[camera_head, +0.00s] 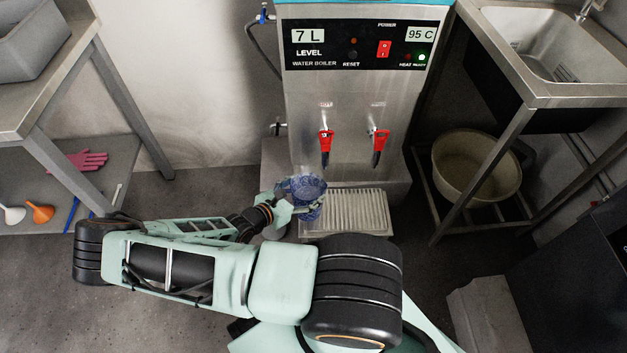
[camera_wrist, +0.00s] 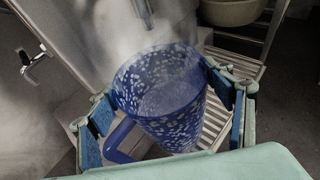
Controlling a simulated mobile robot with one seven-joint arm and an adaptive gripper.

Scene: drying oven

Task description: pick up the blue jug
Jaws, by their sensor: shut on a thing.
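The blue jug (camera_head: 309,190) has white speckles and is by the left end of the boiler's drip grate in the head view. In the wrist view the jug (camera_wrist: 165,92) fills the middle, upright or slightly tilted, with its open top visible and its blue handle at the lower left. My gripper (camera_wrist: 165,118) is shut around the jug's body, with a blue-padded finger on each side. In the head view my gripper (camera_head: 298,195) reaches it from the left. I cannot tell whether the jug rests on something or hangs free.
The water boiler (camera_head: 345,110) stands behind the jug, with two red-handled taps (camera_head: 326,143) above. The drip grate (camera_head: 358,212) lies right of the jug. A sink table (camera_head: 545,90) and a beige tub (camera_head: 475,170) are at the right. A metal table (camera_head: 60,95) is at the left.

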